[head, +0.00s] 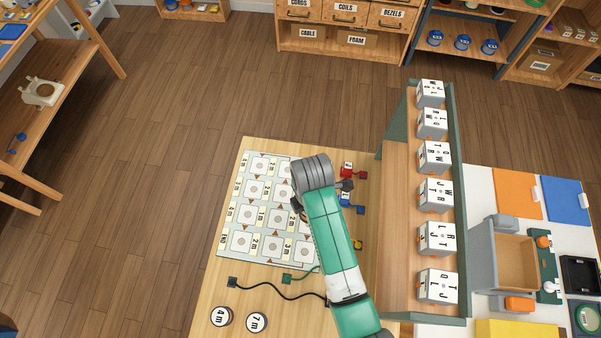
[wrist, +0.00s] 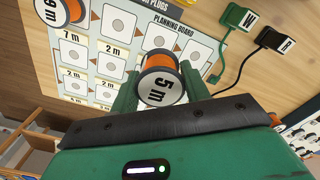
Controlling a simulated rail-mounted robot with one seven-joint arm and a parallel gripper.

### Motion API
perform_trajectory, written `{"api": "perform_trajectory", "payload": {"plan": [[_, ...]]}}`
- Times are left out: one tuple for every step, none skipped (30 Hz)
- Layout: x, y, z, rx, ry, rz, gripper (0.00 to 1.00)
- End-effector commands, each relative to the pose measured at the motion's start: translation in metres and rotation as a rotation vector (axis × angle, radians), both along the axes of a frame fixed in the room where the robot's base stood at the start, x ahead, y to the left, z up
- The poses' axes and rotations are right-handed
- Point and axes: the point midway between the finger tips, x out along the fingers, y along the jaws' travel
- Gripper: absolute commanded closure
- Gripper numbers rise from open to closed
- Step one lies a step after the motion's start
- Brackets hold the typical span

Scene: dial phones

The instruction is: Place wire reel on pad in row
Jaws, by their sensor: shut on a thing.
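In the wrist view, my gripper (wrist: 160,88) is shut on a wire reel (wrist: 163,82) with orange wire and a white end marked "5 m". Whether the reel touches the surface below cannot be told. The planning board (wrist: 120,20) lies beyond it, with rows of square pads and length labels such as "7 m" and "2 m". In the head view, the board (head: 230,215) lies on the wooden table; my arm covers its right part and hides the held reel. Another orange-wire reel (wrist: 60,10) is cut off at the wrist view's upper left.
A green plug (head: 287,279), a black plug (head: 232,282) and a red plug (head: 355,173) lie around the board. A shelf of lettered cubes (head: 436,195) stands at right.

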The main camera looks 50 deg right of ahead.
Motion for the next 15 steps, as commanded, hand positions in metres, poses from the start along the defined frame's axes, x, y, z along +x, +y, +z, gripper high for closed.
{"api": "perform_trajectory", "payload": {"plan": [[-0.001,-0.004,0.001,0.001,0.0,-0.014,0.79],[-0.001,-0.005,0.001,0.001,0.0,-0.019,0.79],[-0.001,-0.005,0.001,0.001,0.001,-0.021,0.79],[-0.001,-0.005,0.0,0.001,0.001,-0.021,0.79],[-0.001,-0.005,-0.003,0.002,0.002,-0.021,0.79],[-0.001,-0.005,-0.01,0.002,0.002,-0.02,0.79],[-0.001,-0.005,-0.017,0.002,0.002,-0.02,0.79],[-0.002,-0.004,-0.025,0.004,0.004,-0.019,0.79],[-0.002,-0.004,-0.035,0.002,0.003,-0.019,0.79],[-0.001,-0.004,-0.041,0.002,0.002,-0.019,0.79],[-0.001,-0.004,-0.047,0.002,0.002,-0.018,0.79],[-0.001,-0.004,-0.053,0.002,0.002,-0.018,0.79],[-0.001,-0.004,-0.056,0.001,0.001,-0.018,0.79],[-0.001,-0.004,-0.059,0.002,0.002,-0.017,0.79],[-0.001,-0.004,-0.061,0.001,0.001,-0.017,0.79]]}}
